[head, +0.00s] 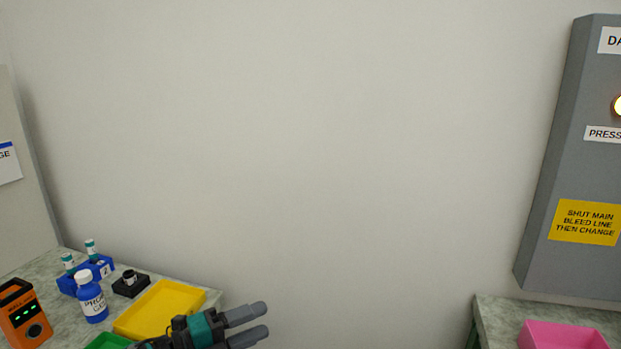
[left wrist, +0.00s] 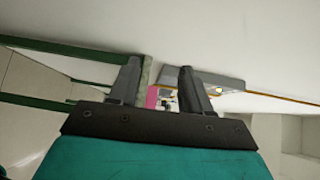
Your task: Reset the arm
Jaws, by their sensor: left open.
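My left gripper (head: 257,325) shows at the bottom of the head view, with grey fingers and a teal band on the wrist. Its fingers are apart with nothing between them. It points to the right, just past the right edge of the left bench. In the left wrist view the two fingers (left wrist: 157,84) are also spread and empty. My right gripper is in neither view.
A pink tray (head: 562,337) sits on the right bench. A grey panel (head: 565,130) hangs above it.

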